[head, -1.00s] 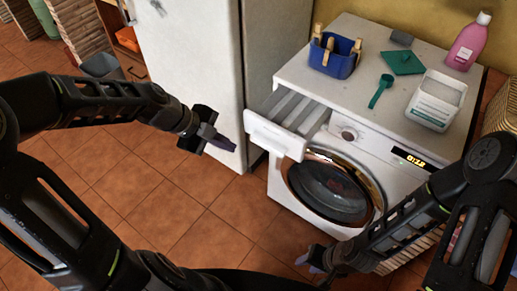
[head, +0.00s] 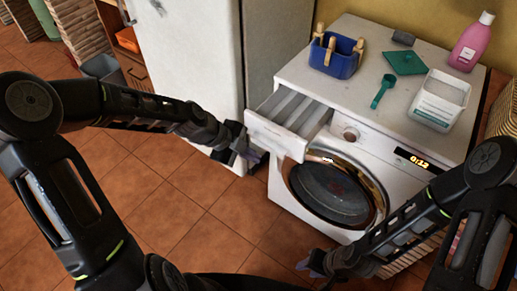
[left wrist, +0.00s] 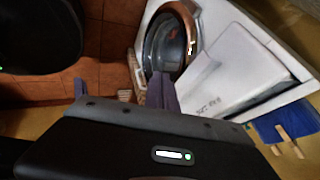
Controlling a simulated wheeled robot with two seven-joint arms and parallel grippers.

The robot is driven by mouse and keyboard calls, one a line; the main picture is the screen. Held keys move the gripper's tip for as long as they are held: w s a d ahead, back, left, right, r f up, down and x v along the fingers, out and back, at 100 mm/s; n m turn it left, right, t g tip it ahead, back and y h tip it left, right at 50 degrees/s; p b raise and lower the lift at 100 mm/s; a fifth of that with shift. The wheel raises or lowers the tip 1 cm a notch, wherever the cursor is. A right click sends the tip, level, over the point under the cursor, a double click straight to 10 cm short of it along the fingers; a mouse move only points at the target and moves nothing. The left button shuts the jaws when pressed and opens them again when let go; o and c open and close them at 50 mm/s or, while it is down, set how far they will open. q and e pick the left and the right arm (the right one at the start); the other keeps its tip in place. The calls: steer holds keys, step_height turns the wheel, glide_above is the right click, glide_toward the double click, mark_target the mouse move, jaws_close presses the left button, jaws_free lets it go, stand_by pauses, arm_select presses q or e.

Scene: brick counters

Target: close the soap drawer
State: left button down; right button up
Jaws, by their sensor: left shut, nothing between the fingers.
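The soap drawer (head: 277,136) is pulled out of the top left of the white washing machine (head: 375,165), its compartments showing from above. In the left wrist view the drawer's white front (left wrist: 222,82) lies just right of my finger. My left gripper (head: 257,157) is shut and empty, close in front of the drawer's front at its left end. I cannot tell whether it touches the drawer. Its finger (left wrist: 162,92) also shows in the left wrist view. My right gripper (head: 312,263) is low in front of the machine, away from the drawer; its jaws are too small to read.
A tall fridge (head: 190,70) stands left of the machine, close to my left arm. On the machine's top are a blue basket with pegs (head: 335,58), a green scoop (head: 382,90), a white box (head: 440,100) and a pink bottle (head: 471,43). The tiled floor (head: 190,205) in front is clear.

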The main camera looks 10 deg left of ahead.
arm_select(q)
steer(key=shift+w+d+r, duration=0.1)
steer(key=shift+w+d, duration=0.2)
steer(key=shift+w, duration=0.4)
steer(key=shift+w+d, duration=0.25)
steer(key=shift+w, duration=0.45)
arm_select(e)
steer(key=shift+r, duration=0.35)
